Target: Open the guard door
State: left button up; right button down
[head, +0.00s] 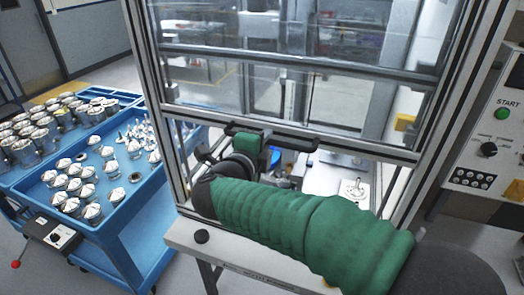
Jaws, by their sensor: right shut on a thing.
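The guard door (300,95) is a clear panel in a metal frame, with a dark horizontal rail across its upper part. A black bar handle (304,142) is on its lower rail. My right gripper (243,140) is at the left part of this handle and shut on it; its fingertips are partly hidden. My green-sleeved right arm reaches in from the lower right and covers part of the opening. Below the lower rail there is an open gap into the machine, with a small metal part on a pale plate (355,191) inside. My left gripper is out of view.
A control panel with a green start button (503,113) and a black knob (488,149) is on the right. Blue trays (112,214) with several metal parts stand on a cart at left. Machine posts flank the door.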

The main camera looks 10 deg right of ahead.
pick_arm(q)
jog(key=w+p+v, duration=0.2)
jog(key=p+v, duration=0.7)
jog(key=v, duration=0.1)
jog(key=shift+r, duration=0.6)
pick_arm(e)
notch_tip(320, 180, up, 15)
jog(key=shift+d+r, duration=0.1)
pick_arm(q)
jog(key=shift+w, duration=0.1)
pick_arm(e)
jog(key=c, duration=1.5)
grip_release()
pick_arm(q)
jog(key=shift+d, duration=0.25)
pick_arm(e)
jog(key=shift+o, duration=0.5)
jog(key=shift+d, duration=0.15)
jog(key=shift+s, duration=0.1)
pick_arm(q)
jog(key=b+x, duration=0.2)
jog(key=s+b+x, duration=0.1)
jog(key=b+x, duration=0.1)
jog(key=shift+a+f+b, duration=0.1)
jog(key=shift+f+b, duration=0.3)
pick_arm(e)
jog(key=v, duration=1.6)
jog(key=shift+s+a, duration=0.15)
jog(key=shift+a, duration=0.1)
